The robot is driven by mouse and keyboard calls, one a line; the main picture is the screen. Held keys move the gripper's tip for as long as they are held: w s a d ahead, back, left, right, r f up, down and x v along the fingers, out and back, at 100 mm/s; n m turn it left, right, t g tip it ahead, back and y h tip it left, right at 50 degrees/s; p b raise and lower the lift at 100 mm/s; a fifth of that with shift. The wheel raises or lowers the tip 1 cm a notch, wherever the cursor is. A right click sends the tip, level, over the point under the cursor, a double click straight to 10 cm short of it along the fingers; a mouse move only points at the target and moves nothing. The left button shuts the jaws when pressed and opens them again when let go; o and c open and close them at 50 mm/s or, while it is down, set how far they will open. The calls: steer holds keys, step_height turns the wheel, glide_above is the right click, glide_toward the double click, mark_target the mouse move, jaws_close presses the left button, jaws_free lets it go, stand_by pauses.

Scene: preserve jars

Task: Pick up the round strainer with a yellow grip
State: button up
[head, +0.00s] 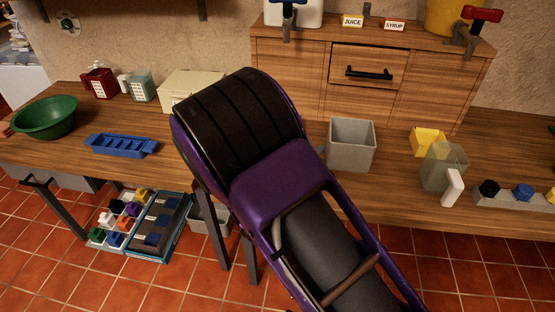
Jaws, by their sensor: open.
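I see no round strainer with a yellow grip in the head view. My purple and black arm covers the middle of the picture and hides part of the workbench, so the strainer may be behind it. My gripper does not show; only the arm's links are in view.
A drawer cabinet (285,72) rises behind.

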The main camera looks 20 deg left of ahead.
jaws_close()
stand_by(0.3)
stand_by(1.1)
